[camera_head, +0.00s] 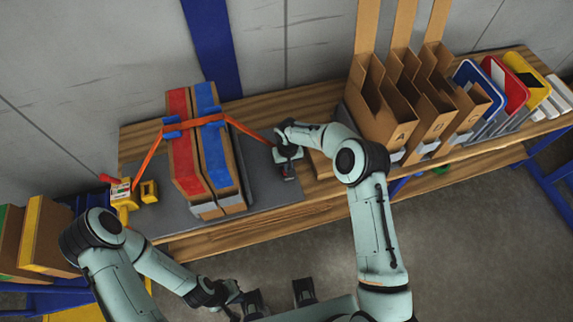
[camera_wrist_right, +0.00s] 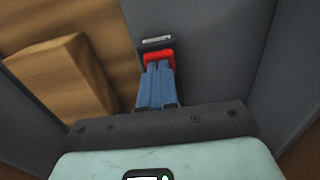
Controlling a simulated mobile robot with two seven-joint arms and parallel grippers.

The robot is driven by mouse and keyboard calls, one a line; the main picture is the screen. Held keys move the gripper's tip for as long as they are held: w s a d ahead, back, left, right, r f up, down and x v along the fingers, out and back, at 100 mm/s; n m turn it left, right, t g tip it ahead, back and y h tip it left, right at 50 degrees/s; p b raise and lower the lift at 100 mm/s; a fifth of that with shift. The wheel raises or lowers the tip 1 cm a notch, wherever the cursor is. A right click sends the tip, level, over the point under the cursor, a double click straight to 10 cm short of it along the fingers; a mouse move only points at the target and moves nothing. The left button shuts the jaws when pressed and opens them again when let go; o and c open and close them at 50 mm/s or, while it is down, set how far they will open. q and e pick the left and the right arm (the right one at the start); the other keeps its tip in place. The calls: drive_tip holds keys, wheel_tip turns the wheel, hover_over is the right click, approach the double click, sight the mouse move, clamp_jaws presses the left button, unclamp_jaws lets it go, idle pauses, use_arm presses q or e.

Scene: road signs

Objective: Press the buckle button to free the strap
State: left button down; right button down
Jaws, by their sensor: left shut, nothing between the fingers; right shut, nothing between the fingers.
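A dark buckle with a red button (camera_wrist_right: 160,56) lies on the grey mat in the right wrist view. My right gripper (camera_wrist_right: 157,68) is shut and empty, its blue fingertips at the button's near edge; I cannot tell whether they touch or press it. In the head view my right gripper (camera_head: 287,160) is over the buckle, which is mostly hidden. An orange strap (camera_head: 243,128) runs over two long boxes, one with red tape (camera_head: 181,130) and one with blue tape (camera_head: 217,150), down towards the buckle. My left gripper (camera_head: 236,294) is low at the bottom, away from the bench, and shut.
The boxes stand on a grey mat (camera_head: 262,185) on a wooden bench (camera_head: 310,200). A yellow ratchet (camera_head: 122,192) is on the left. Cardboard file holders (camera_head: 385,115) and coloured signs (camera_head: 508,82) stand on the right. A wooden block (camera_wrist_right: 65,75) lies beside the mat.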

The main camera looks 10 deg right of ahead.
drive_tip(key=r, duration=0.2)
drive_tip(key=r+p, duration=0.1)
drive_tip(key=r, duration=0.1)
drive_tip(key=shift+w+r, duration=0.2)
drive_tip(key=shift+r, duration=0.1)
wheel_tip(320, 180, up, 9)
drive_tip(key=shift+s, duration=0.1)
drive_tip(key=s+a+f+g+y, duration=0.1)
drive_tip(key=s+a+f+y, duration=0.2)
drive_tip(key=s+f, duration=1.3)
drive_tip(key=s+f+m, duration=0.2)
drive_tip(key=s, duration=0.8)
drive_tip(key=s+d+f+m, duration=0.1)
drive_tip(key=s+f+m, duration=0.1)
drive_tip(key=s, duration=0.9)
drive_tip(key=shift+d+f+y, duration=0.2)
drive_tip(key=shift+f+y, duration=0.1)
drive_tip(key=shift+f, duration=0.25)
